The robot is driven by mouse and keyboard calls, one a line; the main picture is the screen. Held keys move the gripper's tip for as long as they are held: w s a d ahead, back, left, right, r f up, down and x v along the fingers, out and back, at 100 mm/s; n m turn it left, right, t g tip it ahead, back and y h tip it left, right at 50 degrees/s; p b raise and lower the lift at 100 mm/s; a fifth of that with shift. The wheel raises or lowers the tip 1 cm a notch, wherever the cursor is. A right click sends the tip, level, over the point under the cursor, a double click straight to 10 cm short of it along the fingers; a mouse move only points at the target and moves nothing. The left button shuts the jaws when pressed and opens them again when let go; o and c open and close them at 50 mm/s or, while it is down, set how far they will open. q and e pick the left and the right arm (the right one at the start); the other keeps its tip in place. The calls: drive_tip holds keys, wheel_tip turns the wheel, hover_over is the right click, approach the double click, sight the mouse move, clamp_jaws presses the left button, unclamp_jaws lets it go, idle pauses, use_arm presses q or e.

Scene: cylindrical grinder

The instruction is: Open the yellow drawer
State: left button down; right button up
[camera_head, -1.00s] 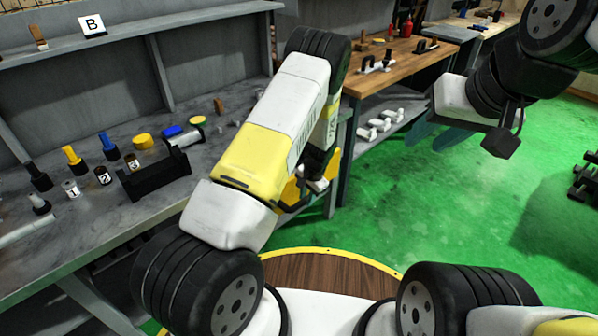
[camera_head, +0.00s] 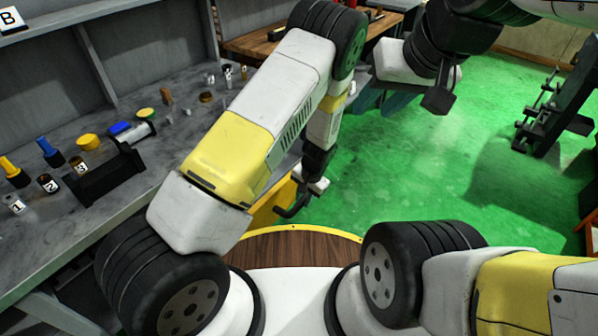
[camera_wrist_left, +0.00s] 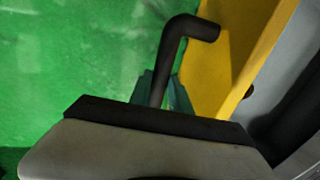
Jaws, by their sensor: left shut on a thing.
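The yellow drawer (camera_head: 266,217) shows below the workbench edge, partly hidden behind my left arm. It also shows in the left wrist view (camera_wrist_left: 222,62). Its black bent handle (camera_head: 288,210) sticks out from the yellow front. My left gripper (camera_wrist_left: 164,92) is shut on the handle (camera_wrist_left: 172,48), with the bar between its teal fingers. In the head view its fingertips are hard to make out. How far the drawer stands out cannot be told. My right gripper (camera_head: 387,100) is empty and away from the drawer over the green floor, with its teal fingers apart.
The grey workbench (camera_head: 190,150) carries a black holder (camera_head: 105,178), numbered bottles and several small parts. A wooden bench (camera_head: 255,42) stands behind. A dark metal frame (camera_head: 550,115) stands at the far right. Green floor between is clear.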

use_arm(q)
drive_tip(key=c, duration=1.2)
unclamp_jaws()
drive_tip(key=shift+c, duration=0.2)
wheel_tip(320, 180, up, 8)
drive_tip(key=d, duration=0.1)
drive_tip(key=shift+s+f, duration=0.15)
drive_tip(key=shift+s, duration=0.3)
drive_tip(key=shift+d, duration=0.1)
